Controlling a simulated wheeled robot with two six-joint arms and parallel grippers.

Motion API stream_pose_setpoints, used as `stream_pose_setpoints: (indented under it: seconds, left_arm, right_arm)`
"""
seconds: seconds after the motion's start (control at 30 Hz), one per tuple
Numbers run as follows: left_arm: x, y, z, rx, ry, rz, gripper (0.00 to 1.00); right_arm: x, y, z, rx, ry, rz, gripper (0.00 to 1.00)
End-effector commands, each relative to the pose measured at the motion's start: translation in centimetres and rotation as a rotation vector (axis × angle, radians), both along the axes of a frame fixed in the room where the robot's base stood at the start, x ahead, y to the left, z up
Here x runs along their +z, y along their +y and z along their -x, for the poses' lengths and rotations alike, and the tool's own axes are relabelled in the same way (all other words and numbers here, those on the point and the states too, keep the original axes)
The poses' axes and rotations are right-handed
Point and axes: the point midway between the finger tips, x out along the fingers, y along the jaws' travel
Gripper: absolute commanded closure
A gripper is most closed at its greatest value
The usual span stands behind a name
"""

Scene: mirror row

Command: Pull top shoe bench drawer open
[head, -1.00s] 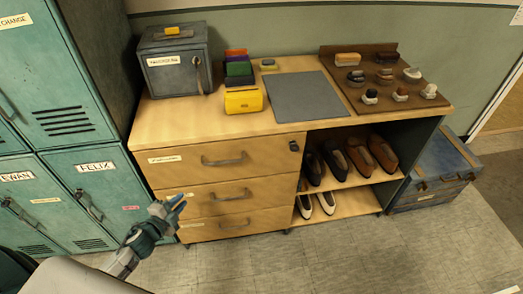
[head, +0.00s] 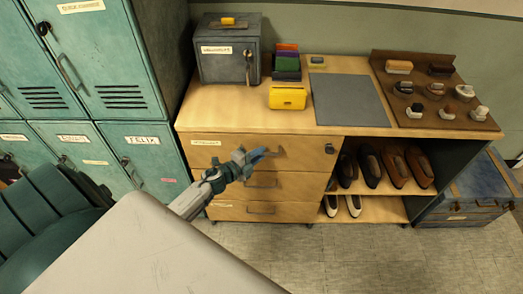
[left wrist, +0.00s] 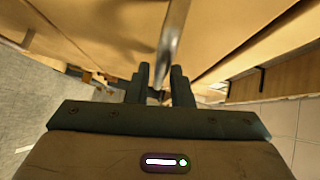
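The wooden shoe bench has a top drawer (head: 225,150) with a dark bar handle (head: 278,152); the drawer front looks flush with the ones below. My left gripper (head: 255,157) is in front of this drawer at its handle, partly hiding it. In the left wrist view, a metal handle bar (left wrist: 172,42) runs between the two fingers (left wrist: 161,82). The fingers stand apart and look open around the bar, with no clear grip on it. My right gripper is in neither view.
Two lower drawers (head: 235,187) sit beneath. A grey metal box (head: 225,62), a yellow holder (head: 287,97) and a grey mat (head: 348,100) are on the bench top. Teal lockers (head: 150,155) stand close on the left. Shoes fill the right shelves. The floor (head: 340,255) in front is clear.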

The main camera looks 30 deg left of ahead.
Motion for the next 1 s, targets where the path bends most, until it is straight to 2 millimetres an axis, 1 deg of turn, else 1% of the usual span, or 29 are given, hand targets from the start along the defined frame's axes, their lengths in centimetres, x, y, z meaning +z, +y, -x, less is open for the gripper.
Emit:
stream_pose_setpoints:
  seconds: [0.03, 0.2, 0.47, 0.5, 0.57, 0.6, 1.0]
  left_arm:
    - [0.03, -0.16, -0.55, 0.0, 0.0, 0.002, 0.8]
    - [-0.2, -0.36, -1.38, 0.0, 0.0, 0.0, 0.8]
    - [-0.27, -0.39, -1.47, 0.0, 0.001, 0.0, 0.8]
    - [-0.27, -0.38, -1.46, 0.0, 0.0, 0.0, 0.84]
    - [-0.27, -0.38, -1.46, 0.0, 0.0, 0.0, 0.96]
    - [-0.26, -0.38, -1.45, 0.0, 0.0, 0.0, 1.0]
    - [-0.29, -0.58, -1.09, 0.0, 0.001, 0.001, 1.0]
  right_arm:
    - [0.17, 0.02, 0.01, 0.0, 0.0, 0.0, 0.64]
    - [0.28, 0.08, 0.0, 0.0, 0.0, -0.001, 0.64]
    - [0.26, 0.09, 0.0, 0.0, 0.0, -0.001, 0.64]
    - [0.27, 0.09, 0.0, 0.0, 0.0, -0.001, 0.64]
    - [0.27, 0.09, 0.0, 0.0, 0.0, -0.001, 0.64]
    - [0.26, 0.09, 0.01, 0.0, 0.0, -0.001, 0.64]
    - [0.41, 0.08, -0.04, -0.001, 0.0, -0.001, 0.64]
